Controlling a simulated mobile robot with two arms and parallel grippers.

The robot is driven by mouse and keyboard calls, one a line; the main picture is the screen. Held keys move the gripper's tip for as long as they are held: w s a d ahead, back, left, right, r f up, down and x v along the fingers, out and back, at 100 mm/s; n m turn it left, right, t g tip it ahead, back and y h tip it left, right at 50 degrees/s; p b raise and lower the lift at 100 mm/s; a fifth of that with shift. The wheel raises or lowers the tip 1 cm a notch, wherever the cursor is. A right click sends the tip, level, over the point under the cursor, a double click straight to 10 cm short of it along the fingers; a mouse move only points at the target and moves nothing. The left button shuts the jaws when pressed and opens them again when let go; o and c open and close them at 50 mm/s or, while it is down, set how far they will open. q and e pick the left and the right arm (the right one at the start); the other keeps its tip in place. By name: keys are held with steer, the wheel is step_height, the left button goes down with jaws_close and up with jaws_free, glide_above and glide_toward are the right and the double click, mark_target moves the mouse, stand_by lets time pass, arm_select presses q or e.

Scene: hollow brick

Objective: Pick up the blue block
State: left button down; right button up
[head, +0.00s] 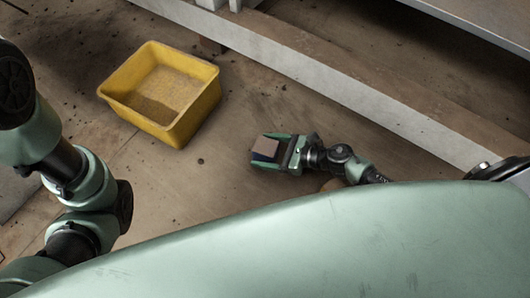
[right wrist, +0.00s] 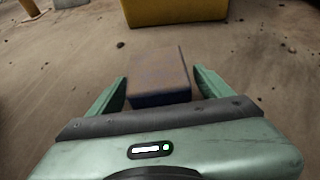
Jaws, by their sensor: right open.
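The blue block (head: 265,147) lies on the dusty floor, with a dull brownish top and a dark blue side. In the right wrist view the block (right wrist: 158,72) sits between the two green fingers, with a gap on each side. My right gripper (head: 262,150) is open around the block; its open fingers also show in the right wrist view (right wrist: 160,82). The near end of the block is partly hidden behind the gripper body there. My left gripper is not in view; only links of my left arm show at the left.
A yellow bin (head: 182,126) with an open top stands on the floor to the left of and beyond the block. A long pale ledge (head: 340,88) runs diagonally behind. The floor between bin and block is clear except for small debris.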

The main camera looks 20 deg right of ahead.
steer(key=shift+b+x, duration=0.35)
steer(key=shift+x, duration=1.15)
steer(key=c, duration=1.6)
steer(key=shift+r, duration=0.15)
steer(key=shift+c, duration=0.2)
